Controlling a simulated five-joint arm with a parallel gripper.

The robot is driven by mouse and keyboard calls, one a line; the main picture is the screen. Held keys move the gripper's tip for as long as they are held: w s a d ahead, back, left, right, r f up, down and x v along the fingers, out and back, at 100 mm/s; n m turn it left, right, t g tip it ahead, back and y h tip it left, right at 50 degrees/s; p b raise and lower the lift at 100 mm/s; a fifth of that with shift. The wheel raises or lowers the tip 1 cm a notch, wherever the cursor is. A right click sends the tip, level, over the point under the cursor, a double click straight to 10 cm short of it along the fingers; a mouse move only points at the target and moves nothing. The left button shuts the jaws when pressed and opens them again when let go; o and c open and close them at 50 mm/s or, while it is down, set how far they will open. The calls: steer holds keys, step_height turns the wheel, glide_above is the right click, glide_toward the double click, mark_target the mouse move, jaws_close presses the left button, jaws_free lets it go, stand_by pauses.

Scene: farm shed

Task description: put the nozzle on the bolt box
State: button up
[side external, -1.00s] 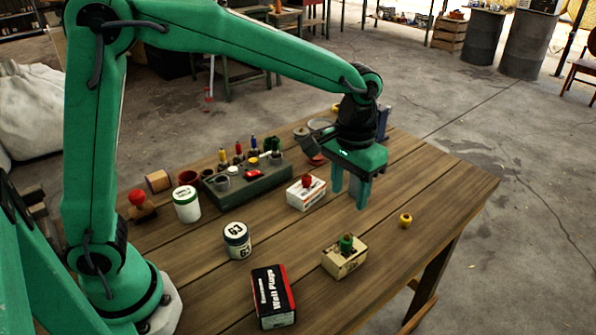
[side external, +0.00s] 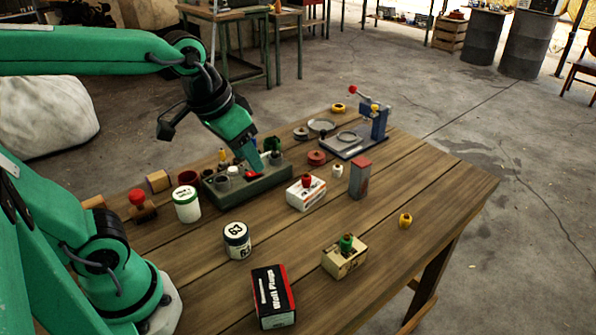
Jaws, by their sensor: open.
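I cannot tell for sure which thing is the nozzle or which is the bolt box. A white box (side external: 307,196) lies mid-table with a red knob-like piece (side external: 306,180) on top. A tan box (side external: 343,262) nearer the front carries a green knob-like piece (side external: 346,242). A small yellow piece (side external: 405,220) stands on the bare wood at the right.
A dark Wall Plugs box (side external: 273,298), a G3 jar (side external: 237,241) and a white jar with a green lid (side external: 187,205) stand left of centre. A blue press-like stand (side external: 375,124) is at the back right. Wood around the yellow piece is clear.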

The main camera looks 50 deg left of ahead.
steer(key=shift+t, duration=0.6)
steer(key=shift+s+a+f, duration=0.2)
steer(key=shift+s+a, duration=0.2)
steer(key=shift+s, duration=0.35)
steer(key=shift+s+a+f, duration=0.15)
steer(key=shift+s+a, duration=0.2)
steer(key=shift+s, duration=0.4)
steer(key=shift+s+a+f, duration=0.2)
steer(key=shift+s+a, duration=0.2)
steer(key=shift+s, duration=0.35)
